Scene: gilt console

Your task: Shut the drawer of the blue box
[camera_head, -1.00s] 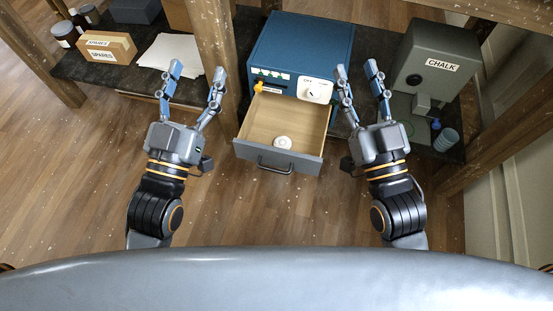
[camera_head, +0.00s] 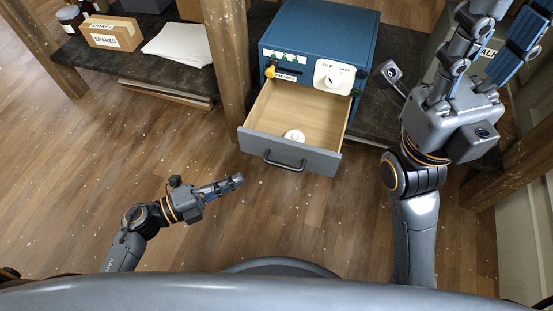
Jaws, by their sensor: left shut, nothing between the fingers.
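The blue box (camera_head: 330,35) stands on the dark shelf at the top middle. Its grey-fronted drawer (camera_head: 285,150) is pulled well out towards me, with a dark bar handle (camera_head: 284,162) on the front. A small round white item (camera_head: 294,136) lies inside on the wooden bottom. My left gripper (camera_head: 238,182) is shut and empty, low and to the left in front of the drawer, pointing right and not touching it. My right gripper (camera_head: 505,30) is raised at the upper right, fingers apart and pointing up, clear of the drawer.
A wooden post (camera_head: 229,60) stands just left of the box. A carton labelled SPARES (camera_head: 112,35) and white paper (camera_head: 178,40) lie on the shelf at left. The grey chalk dispenser is mostly hidden behind my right gripper. The floor before the drawer is clear.

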